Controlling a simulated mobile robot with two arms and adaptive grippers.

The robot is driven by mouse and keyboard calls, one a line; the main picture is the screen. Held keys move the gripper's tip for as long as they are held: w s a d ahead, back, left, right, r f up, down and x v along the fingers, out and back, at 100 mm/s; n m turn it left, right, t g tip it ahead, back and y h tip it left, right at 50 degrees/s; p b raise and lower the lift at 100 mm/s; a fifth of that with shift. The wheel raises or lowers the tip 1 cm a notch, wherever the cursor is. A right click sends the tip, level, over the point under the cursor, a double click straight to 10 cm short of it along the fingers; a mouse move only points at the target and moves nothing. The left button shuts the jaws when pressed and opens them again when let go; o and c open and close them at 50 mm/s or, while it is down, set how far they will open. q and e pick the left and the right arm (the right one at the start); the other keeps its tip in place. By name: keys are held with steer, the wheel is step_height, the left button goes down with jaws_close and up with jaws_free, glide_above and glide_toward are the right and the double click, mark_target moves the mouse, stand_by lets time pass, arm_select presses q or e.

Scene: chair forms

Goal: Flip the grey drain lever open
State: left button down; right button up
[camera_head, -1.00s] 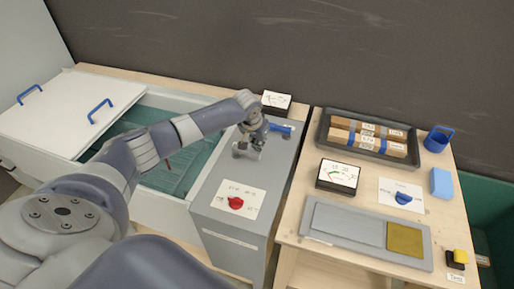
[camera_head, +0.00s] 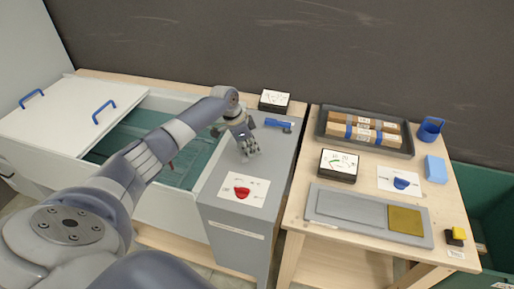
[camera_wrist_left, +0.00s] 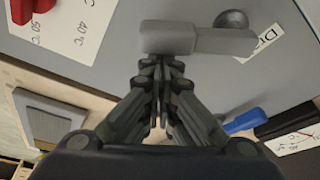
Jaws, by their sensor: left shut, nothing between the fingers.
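The grey drain lever (camera_wrist_left: 200,40) shows in the left wrist view as a flat grey bar with a thicker block at its left end. A round grey hub (camera_wrist_left: 231,19) and a partly covered white label starting "Dr" (camera_wrist_left: 262,45) are beside it. My left gripper (camera_wrist_left: 162,62) is shut and empty, its fingertips right at the block end of the lever; I cannot tell whether they touch. In the head view my left gripper (camera_head: 248,153) points down over the grey cabinet top, and I cannot make out the lever clearly there. My right gripper is not in view.
A blue lever (camera_head: 279,123) and a gauge (camera_head: 273,101) are behind the gripper. A red knob (camera_head: 242,192) on a white temperature card is in front. An open tub (camera_head: 190,160) lies left. The right table holds a tray (camera_head: 365,145), gauge, blue knob and plates.

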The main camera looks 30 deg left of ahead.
mark_target(241, 156)
arm_select(q)
steer(key=shift+s+a+m+g, duration=0.35)
steer(key=shift+s+m, duration=0.25)
steer(key=shift+m, duration=0.3)
steer(key=shift+s+a+m+h, duration=0.25)
steer(key=shift+s+m+h, duration=0.2)
steer(key=shift+m, duration=0.25)
steer(key=shift+s+a, duration=0.15)
steer(key=shift+s, duration=0.1)
steer(key=shift+s+a, duration=0.35)
steer(key=shift+s, duration=0.05)
steer(key=shift+s+a, duration=0.1)
steer(key=shift+a, duration=0.05)
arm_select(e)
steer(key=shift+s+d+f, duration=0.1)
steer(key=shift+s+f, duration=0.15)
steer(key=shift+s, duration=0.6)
arm_select(q)
steer(key=shift+a, duration=0.1)
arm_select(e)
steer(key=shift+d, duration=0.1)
